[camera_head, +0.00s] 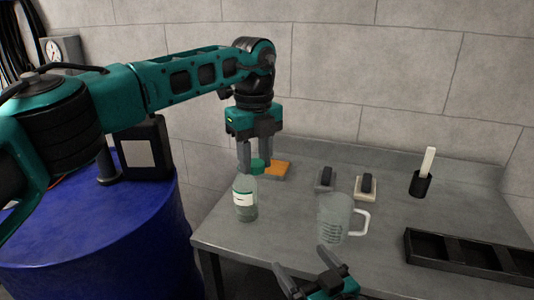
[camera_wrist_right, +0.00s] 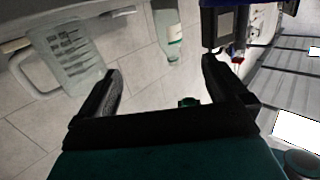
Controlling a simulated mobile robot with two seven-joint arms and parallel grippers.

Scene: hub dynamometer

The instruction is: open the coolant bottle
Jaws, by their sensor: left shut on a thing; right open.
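The clear coolant bottle (camera_head: 246,211), with a white and green label, stands upright near the left end of the grey table. My left gripper (camera_head: 256,163) points down above it and is shut on the green cap (camera_head: 258,167). The cap shows up and to the right of the bottle's middle line and looks apart from it; a finger partly hides the bottle's top. My right gripper (camera_head: 311,273) is open and empty at the table's front edge. In the right wrist view, the bottle (camera_wrist_right: 168,30) shows beyond the open fingers (camera_wrist_right: 160,88).
A clear measuring jug (camera_head: 333,218) stands right of the bottle. Behind are an orange pad (camera_head: 277,170), two small dark-topped blocks and a black cup (camera_head: 420,184) with a white stick. A black tray (camera_head: 468,254) lies at right. A blue drum (camera_head: 95,235) stands at left.

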